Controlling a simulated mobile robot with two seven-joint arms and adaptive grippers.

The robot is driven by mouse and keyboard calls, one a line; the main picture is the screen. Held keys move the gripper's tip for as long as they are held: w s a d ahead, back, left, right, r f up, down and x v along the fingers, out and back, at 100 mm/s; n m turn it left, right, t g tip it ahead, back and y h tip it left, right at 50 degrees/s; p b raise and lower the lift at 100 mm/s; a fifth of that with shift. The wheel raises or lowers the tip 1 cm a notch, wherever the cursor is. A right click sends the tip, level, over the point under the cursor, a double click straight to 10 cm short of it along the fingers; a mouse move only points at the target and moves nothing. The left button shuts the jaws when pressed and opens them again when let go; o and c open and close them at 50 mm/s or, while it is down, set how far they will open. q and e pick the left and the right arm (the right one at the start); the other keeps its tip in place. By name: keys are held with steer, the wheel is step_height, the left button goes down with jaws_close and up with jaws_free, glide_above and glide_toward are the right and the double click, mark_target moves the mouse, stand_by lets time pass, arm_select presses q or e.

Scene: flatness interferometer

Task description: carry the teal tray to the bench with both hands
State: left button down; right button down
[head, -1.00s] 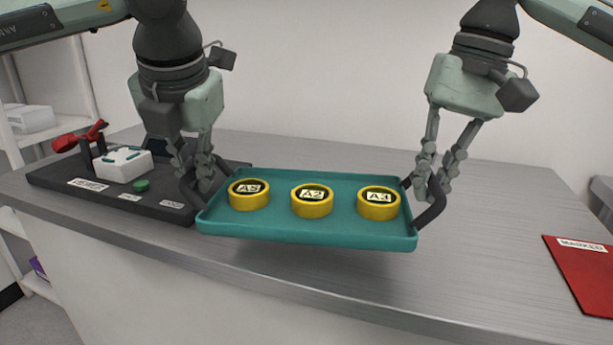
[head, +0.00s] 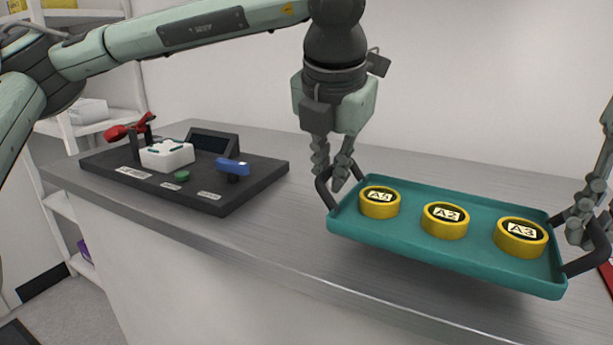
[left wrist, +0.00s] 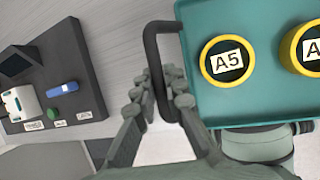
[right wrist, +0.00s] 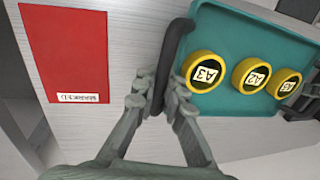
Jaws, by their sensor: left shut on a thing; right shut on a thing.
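The teal tray (head: 450,258) is level over the bench's (head: 270,255) front part, with three yellow round pieces (head: 445,219) in a row on it. A shadow lies under it; I cannot tell the exact gap to the bench top. My left gripper (head: 340,178) is shut on the dark left handle (head: 324,190), which also shows in the left wrist view (left wrist: 149,60). My right gripper (head: 588,228) is shut on the right handle (head: 590,262), clearer in the right wrist view (right wrist: 168,60). The left piece reads A5 (left wrist: 227,61) in the left wrist view.
A black panel (head: 235,200) with a white device (head: 167,155), a red lever (head: 130,128) and a blue handle (head: 233,167) stands left of the tray on the bench. A red marked sheet (right wrist: 66,50) lies beyond the right handle. White shelves (head: 85,128) stand at the left.

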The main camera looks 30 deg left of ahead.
arm_select(q)
steer(key=shift+a, duration=0.1)
arm_select(e)
steer(key=shift+d, duration=0.1)
